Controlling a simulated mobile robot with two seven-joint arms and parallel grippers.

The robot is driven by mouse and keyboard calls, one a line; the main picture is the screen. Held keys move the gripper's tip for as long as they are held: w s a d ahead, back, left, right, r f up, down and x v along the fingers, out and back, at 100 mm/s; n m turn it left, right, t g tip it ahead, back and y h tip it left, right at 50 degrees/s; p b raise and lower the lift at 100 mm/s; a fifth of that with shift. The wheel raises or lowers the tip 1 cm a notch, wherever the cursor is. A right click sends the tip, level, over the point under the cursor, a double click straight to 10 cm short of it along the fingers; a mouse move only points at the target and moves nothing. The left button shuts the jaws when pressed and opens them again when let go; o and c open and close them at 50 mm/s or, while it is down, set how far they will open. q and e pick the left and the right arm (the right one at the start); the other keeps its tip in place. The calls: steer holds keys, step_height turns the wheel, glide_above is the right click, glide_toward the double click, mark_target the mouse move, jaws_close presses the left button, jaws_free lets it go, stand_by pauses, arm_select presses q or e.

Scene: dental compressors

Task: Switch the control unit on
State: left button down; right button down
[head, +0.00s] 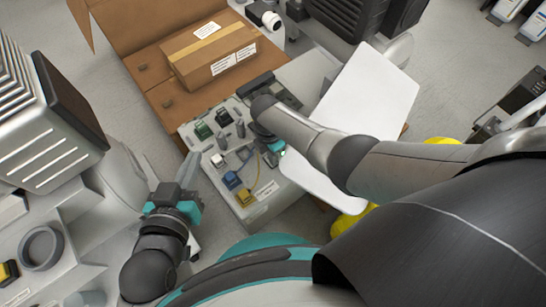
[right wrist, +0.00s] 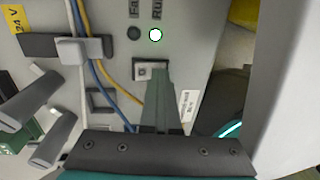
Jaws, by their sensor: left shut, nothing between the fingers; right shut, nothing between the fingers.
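The control unit is a grey box (head: 262,198) in the middle of the head view, with green, blue and yellow connectors on it. In the right wrist view its panel (right wrist: 200,35) carries a small switch (right wrist: 143,70) in a dark frame. My left gripper (head: 186,170) is shut and empty, left of the unit.
Blue and yellow wires (right wrist: 90,60) run down the panel beside the switch. Grey levers (right wrist: 35,100) stick out at left. A cardboard box (head: 210,55) lies behind the unit. A white panel (head: 370,95) stands at its right. Machinery (head: 45,130) fills the left.

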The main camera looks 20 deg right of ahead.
steer(key=shift+w+a, duration=0.15)
steer(key=shift+w, duration=0.65)
